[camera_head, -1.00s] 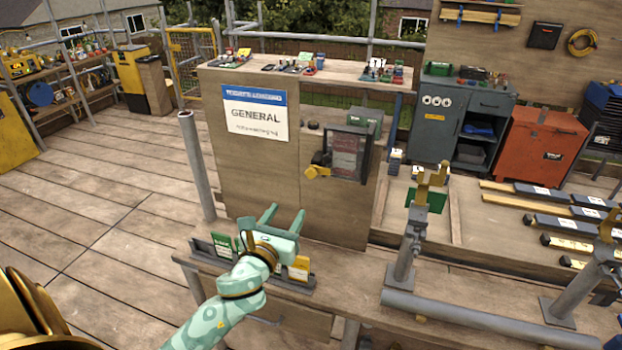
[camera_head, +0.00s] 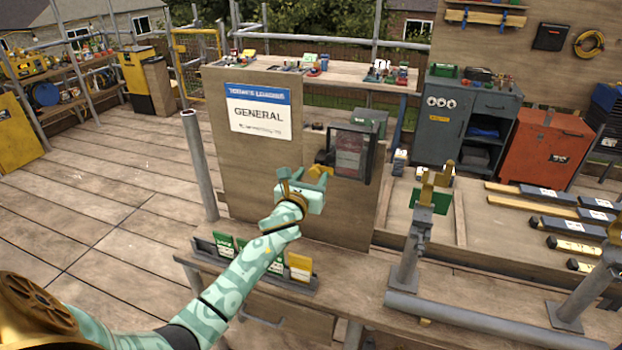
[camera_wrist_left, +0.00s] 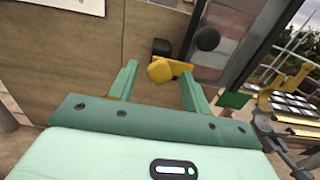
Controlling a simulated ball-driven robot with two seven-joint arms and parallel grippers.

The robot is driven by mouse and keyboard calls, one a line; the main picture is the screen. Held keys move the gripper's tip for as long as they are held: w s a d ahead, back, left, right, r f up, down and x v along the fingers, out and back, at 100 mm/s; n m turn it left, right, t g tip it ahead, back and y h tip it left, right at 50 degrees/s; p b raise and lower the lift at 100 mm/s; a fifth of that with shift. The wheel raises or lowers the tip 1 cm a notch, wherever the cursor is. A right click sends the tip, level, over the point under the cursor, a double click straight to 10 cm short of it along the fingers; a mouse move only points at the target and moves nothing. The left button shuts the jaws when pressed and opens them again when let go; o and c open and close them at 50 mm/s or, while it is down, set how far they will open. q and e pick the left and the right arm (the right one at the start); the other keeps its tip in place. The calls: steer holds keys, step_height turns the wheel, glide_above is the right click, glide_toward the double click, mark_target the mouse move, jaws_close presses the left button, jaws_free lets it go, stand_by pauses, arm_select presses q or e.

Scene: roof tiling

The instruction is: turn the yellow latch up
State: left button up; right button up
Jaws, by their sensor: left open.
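The yellow latch (camera_head: 319,171) is on the left edge of the dark-framed clear door (camera_head: 350,153) set in the wooden panel. In the left wrist view the latch (camera_wrist_left: 166,70) has a knob at its left end and an arm running roughly sideways to the right. My left gripper (camera_head: 300,177) is open and empty in front of the latch. In the left wrist view its two fingers (camera_wrist_left: 158,84) stand either side of the knob, which appears just beyond the fingertips; contact cannot be told. My right gripper is not seen.
A "GENERAL" sign (camera_head: 258,113) is on the wooden panel to the left. A rack of green and yellow cards (camera_head: 255,262) stands on the bench below my left arm. A grey clamp post (camera_head: 409,250) stands to the right. A dark round knob (camera_wrist_left: 208,39) is near the latch.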

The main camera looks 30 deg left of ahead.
arm_select(q)
steer(key=c, duration=1)
steer(key=shift+n, duration=0.4)
steer(key=n+p, duration=0.1)
steer(key=n, duration=0.2)
steer(key=shift+n, duration=0.4)
steer(key=n+p, duration=0.1)
steer(key=n, duration=0.3)
steer(key=shift+n, duration=0.3)
steer(key=n, duration=0.4)
steer(key=shift+p, duration=0.4)
steer(key=n+p, duration=0.1)
steer(key=n, duration=0.3)
steer(key=shift+f+n, duration=0.1)
steer(key=shift+n, duration=0.4)
steer(key=o, duration=1)
